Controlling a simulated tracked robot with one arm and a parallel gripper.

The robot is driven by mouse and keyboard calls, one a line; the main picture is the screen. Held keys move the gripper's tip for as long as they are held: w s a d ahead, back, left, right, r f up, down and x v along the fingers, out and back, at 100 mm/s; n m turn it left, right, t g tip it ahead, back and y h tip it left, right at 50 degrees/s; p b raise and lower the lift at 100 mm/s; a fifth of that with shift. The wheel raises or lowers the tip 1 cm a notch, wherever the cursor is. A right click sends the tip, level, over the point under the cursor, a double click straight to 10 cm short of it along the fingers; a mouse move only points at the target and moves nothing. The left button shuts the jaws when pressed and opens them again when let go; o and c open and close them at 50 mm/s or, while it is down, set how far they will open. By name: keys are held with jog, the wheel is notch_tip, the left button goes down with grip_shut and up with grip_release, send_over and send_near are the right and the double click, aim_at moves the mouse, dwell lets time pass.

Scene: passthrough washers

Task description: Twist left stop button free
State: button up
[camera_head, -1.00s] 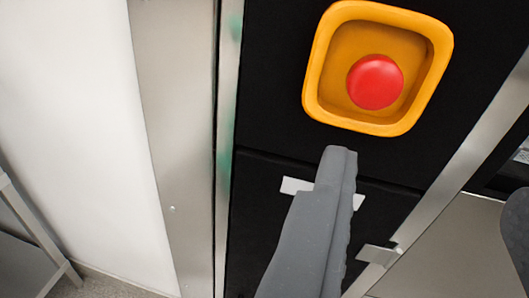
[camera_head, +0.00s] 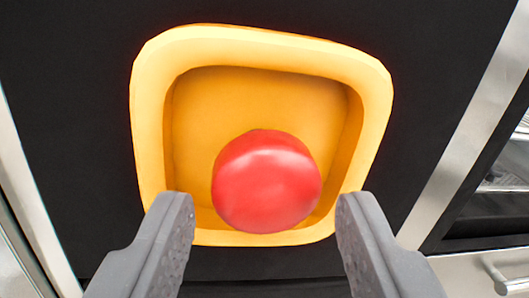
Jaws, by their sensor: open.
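The stop button (camera_head: 266,182) is a round red knob in the middle of the camera view. It sits inside a recessed yellow square housing (camera_head: 262,45) with rounded corners, on a black panel. My gripper (camera_head: 266,212) is open, one grey finger to the left of the knob and one to the right. In the picture the fingertips overlap the lower corners of the housing. Gaps show between each finger and the knob, so the knob is not held. I cannot tell how far the fingertips are from the housing in depth.
The black panel (camera_head: 65,110) surrounds the housing. A metal strip (camera_head: 465,125) runs down the right side, with a dark opening and a metal handle (camera_head: 505,280) beyond it. Another light metal edge (camera_head: 25,185) is at the far left.

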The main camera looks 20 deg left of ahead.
jog(key=shift+w+a, duration=0.25)
jog(key=shift+w, duration=0.45)
jog(key=c, duration=0.7)
